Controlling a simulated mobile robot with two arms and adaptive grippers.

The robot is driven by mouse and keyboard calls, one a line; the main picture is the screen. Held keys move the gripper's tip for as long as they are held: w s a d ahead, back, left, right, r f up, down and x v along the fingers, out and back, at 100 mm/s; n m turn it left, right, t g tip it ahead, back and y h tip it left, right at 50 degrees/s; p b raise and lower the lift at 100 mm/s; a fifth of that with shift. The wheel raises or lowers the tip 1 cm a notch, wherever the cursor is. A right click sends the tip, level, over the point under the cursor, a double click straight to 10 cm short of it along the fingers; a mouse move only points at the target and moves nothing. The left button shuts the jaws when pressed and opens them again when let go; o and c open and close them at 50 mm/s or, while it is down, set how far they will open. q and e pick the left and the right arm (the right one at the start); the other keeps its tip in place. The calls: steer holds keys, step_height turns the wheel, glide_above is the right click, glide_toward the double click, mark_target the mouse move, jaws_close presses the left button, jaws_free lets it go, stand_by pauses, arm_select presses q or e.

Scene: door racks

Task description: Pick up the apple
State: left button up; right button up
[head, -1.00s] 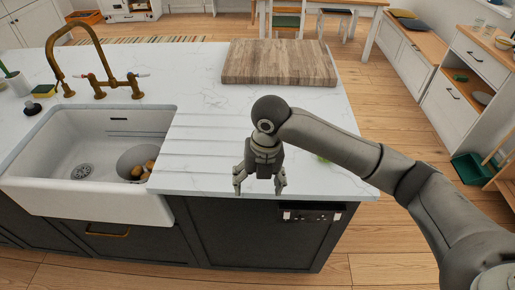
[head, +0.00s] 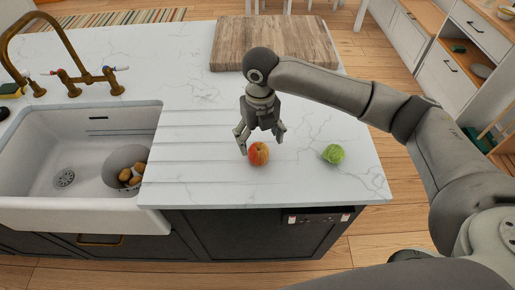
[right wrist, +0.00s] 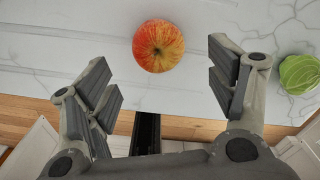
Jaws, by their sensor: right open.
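A red and yellow apple (head: 259,153) sits on the white marble counter near its front edge, right of the sink. It also shows in the right wrist view (right wrist: 158,45), at the top middle, beyond the fingertips and between their lines. My right gripper (head: 260,143) is open and empty, pointing down just above and behind the apple in the head view. Its two fingers show spread apart in the right wrist view (right wrist: 168,85). I see no contact between the fingers and the apple. My left gripper is not in view.
A green cabbage-like ball (head: 333,153) lies to the right of the apple. A wooden board (head: 275,45) lies at the back of the counter (head: 200,180). The white sink (head: 70,210) at left holds a bowl (head: 118,160) with brown items.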

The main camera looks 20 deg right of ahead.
mark_target(259, 148)
step_height(259, 148, down, 2)
steer(key=shift+a+f+p, duration=0.1)
steer(key=shift+p, duration=0.3)
step_height(259, 148, down, 4)
steer(key=shift+w+r+p, duration=0.15)
steer(key=shift+p, duration=0.6)
steer(key=shift+f, duration=0.4)
steer(key=c, duration=0.5)
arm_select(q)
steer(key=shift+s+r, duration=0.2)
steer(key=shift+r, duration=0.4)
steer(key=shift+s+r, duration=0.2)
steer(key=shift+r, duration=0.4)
arm_select(e)
steer(key=c, duration=0.6)
steer(key=shift+c, duration=0.2)
